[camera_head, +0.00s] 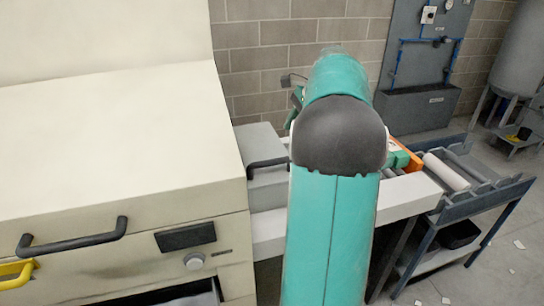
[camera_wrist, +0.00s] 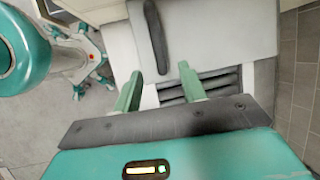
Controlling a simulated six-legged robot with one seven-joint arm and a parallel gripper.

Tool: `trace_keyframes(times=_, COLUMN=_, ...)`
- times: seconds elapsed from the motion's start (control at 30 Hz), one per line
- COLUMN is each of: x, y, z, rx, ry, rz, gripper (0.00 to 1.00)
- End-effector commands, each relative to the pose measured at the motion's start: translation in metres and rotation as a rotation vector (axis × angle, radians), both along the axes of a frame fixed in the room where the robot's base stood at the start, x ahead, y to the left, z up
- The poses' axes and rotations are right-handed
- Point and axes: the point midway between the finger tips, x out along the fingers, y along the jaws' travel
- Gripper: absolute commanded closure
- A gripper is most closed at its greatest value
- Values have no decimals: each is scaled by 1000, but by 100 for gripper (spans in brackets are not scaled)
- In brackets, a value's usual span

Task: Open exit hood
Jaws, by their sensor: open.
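The exit hood (camera_head: 258,141) is a grey box at the right side of the large cream machine, with a dark bar handle (camera_head: 268,163) on its front. In the wrist view the hood (camera_wrist: 215,28) fills the top middle, and its dark handle (camera_wrist: 155,38) stands lengthwise just beyond the fingertips. My gripper (camera_wrist: 160,72) is open, with its two green fingers apart and nothing between them. The handle's near end lies close to the fingertips; I cannot tell whether they touch. The hood looks closed. In the head view my teal arm hides my gripper.
The cream machine (camera_head: 110,130) fills the left, with another black handle (camera_head: 72,238) and a yellow handle (camera_head: 16,273). A roller conveyor (camera_head: 470,185) runs off to the right. A dark slatted opening (camera_wrist: 215,82) lies below the hood. Open floor (camera_head: 500,260) shows at lower right.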

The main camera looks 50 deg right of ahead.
Motion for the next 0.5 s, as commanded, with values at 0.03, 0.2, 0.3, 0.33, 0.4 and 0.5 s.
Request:
trace_keyframes(times=0.03, x=1, y=3, z=-5, rx=-2, ry=-2, rz=1, gripper=59)
trace_keyframes(times=0.2, x=12, y=10, z=-36, rx=-2, ry=-2, rz=1, gripper=59)
trace_keyframes(times=0.3, x=20, y=15, z=-54, rx=-3, ry=-2, rz=2, gripper=59)
trace_keyframes(times=0.33, x=22, y=17, z=-59, rx=-3, ry=-1, rz=2, gripper=59)
trace_keyframes(times=0.4, x=27, y=20, z=-71, rx=-4, ry=-3, rz=2, gripper=59)
trace_keyframes(times=0.5, x=34, y=25, z=-87, rx=-4, ry=-2, rz=2, gripper=59)
